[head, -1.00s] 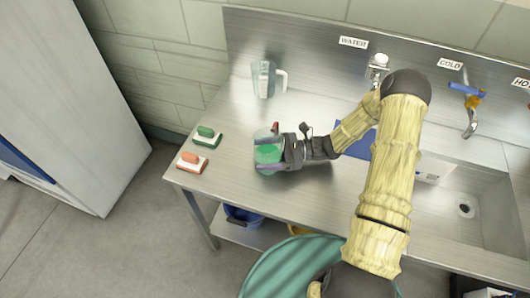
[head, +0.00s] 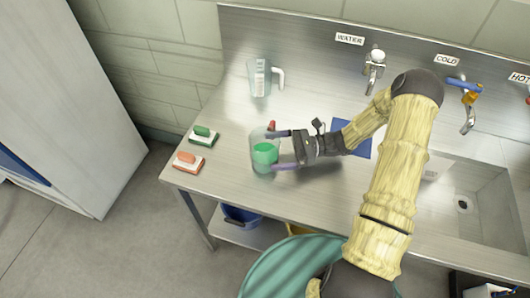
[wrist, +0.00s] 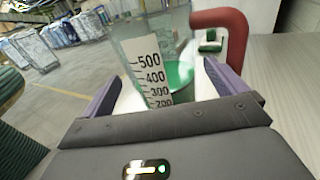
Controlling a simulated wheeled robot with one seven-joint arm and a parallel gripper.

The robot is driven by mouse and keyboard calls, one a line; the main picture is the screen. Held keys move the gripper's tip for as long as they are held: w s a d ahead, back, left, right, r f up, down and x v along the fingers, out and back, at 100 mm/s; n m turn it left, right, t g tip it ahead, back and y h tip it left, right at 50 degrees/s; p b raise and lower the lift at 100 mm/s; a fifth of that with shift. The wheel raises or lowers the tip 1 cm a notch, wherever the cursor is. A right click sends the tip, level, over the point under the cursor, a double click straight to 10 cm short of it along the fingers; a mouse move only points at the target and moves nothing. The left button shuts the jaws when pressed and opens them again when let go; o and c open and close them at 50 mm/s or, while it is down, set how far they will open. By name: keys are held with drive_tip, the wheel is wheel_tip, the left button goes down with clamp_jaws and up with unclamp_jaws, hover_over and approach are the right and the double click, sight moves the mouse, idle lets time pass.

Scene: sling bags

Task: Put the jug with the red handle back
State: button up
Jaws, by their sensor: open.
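The jug with the red handle (head: 259,160) is clear and stands upright on the steel counter, with green contents low inside. In the wrist view the jug (wrist: 150,45) shows a white measuring scale, and its red handle (wrist: 232,30) is on the right. My gripper (head: 279,151) is open, with its fingers reaching toward the jug from the right. In the wrist view the fingers (wrist: 160,88) are spread on either side of the jug's lower part. I cannot tell whether they touch it.
A second clear jug with a white handle (head: 259,77) stands behind. A green brush (head: 204,135) and an orange brush (head: 188,162) lie left, near the counter edge. A blue mat (head: 352,139) lies behind my arm. The sink (head: 475,200) and taps are right.

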drive_tip(key=d, duration=0.2)
drive_tip(key=d+b, duration=0.1)
drive_tip(key=d, duration=0.4)
drive_tip(key=shift+w+d, duration=0.25)
drive_tip(key=shift+w, duration=0.1)
idle(0.4)
